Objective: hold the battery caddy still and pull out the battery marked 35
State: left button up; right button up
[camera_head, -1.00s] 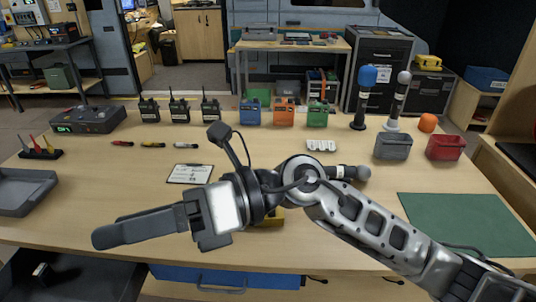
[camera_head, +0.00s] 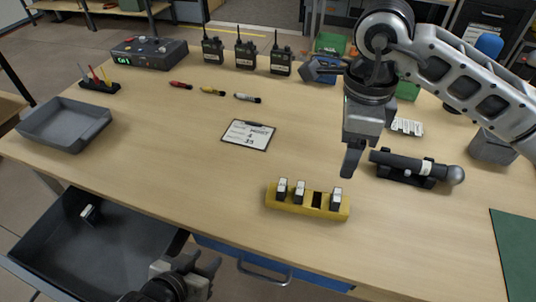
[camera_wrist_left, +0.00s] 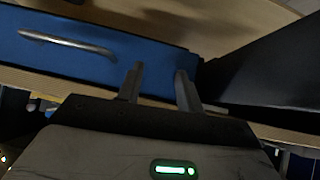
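The yellow battery caddy (camera_head: 307,209) stands on the table. Three dark batteries with white tops stand in it: a left one (camera_head: 282,189), a second one (camera_head: 299,191) and a right one (camera_head: 336,198). An empty slot lies between the second and the right one. Their marks are too small to read. My right gripper (camera_head: 352,164) points down above and behind the caddy's right end, apart from it; its fingers overlap edge-on. My left gripper (camera_head: 207,271) is low at the front edge, by the drawers. Its fingers stand apart and empty in the left wrist view (camera_wrist_left: 160,88).
An open dark drawer (camera_head: 150,262) at lower left holds a small white-topped item (camera_head: 88,212). A blue drawer (camera_head: 235,258) is below the caddy. The table left of the caddy is clear.

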aim_at(334, 193)
pick_arm(q)
notch_tip(334, 193, up, 8)
jog(key=w+a+m+g, duration=0.2)
jog(key=a+g, duration=0.1)
jog(key=g, duration=0.2)
jog(key=w+d+r+m+h, duration=0.1)
jog(key=w+d+r+m, duration=0.2)
jog(key=d, duration=0.4)
jog(key=w+d+r+m+g+h, duration=0.1)
jog(key=w+d+r+m, duration=0.3)
jog(key=r, duration=0.4)
jog(key=w+d, duration=0.1)
jog(key=d, duration=0.1)
jog(key=shift+w+d+r, duration=0.15)
jog(key=shift+w+d, duration=0.2)
pick_arm(e)
notch_tip(334, 193, down, 16)
jog(key=shift+f, duration=0.1)
